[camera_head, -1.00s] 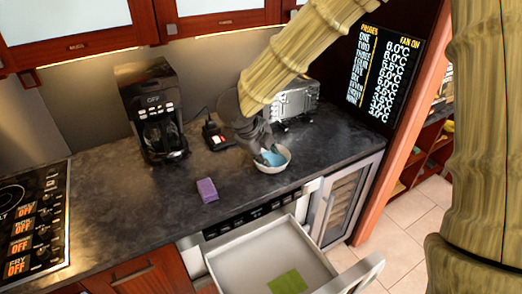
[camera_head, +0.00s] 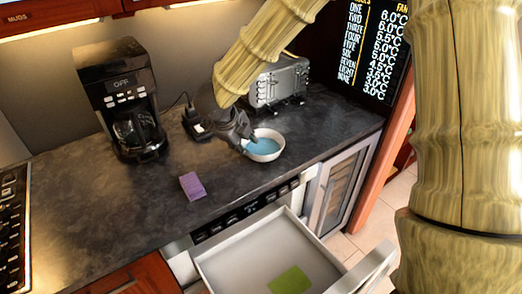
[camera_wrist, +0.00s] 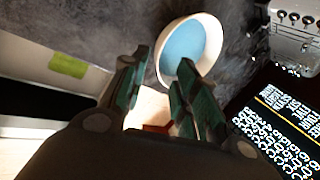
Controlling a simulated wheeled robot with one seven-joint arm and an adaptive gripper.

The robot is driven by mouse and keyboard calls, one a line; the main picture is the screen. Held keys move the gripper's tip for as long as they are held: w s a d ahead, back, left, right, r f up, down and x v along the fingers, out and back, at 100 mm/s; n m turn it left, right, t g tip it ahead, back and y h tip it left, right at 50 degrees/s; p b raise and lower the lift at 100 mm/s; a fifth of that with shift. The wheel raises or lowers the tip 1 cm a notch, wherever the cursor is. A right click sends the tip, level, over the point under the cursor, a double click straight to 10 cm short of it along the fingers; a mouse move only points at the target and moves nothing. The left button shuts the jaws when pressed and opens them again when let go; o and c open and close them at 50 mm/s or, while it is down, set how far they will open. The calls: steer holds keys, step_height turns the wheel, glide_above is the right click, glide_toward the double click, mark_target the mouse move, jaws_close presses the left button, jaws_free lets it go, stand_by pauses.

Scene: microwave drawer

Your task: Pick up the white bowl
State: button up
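The white bowl (camera_head: 267,157), blue inside, stands upright on the dark counter, right of the coffee maker. My gripper (camera_head: 247,146) is at the bowl's left side in the head view, pointing down. In the wrist view, the bowl (camera_wrist: 216,42) lies just beyond the fingertips. My gripper (camera_wrist: 161,60) is open there, with a gap between its fingers. The near rim shows in this gap, and the right fingertip overlaps the bowl's inside. I cannot tell whether either finger touches the bowl.
A coffee maker (camera_head: 125,95) and a silver toaster (camera_head: 280,82) stand at the back of the counter. A purple block (camera_head: 192,186) lies left of the bowl. An open drawer (camera_head: 240,265) juts out below, holding a green piece (camera_head: 290,281). The counter between block and bowl is clear.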

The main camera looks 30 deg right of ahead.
mark_target(253, 153)
steer(key=shift+w+p+x, duration=0.15)
steer(key=shift+p+x, duration=0.4)
steer(key=shift+x, duration=1.4)
steer(key=shift+w+p+x, duration=0.15)
steer(key=shift+p+x, duration=0.4)
steer(key=shift+x, duration=2.15)
steer(key=shift+d, duration=0.15)
steer(key=shift+c, duration=0.3)
jaws_close()
steer(key=shift+r, duration=0.1)
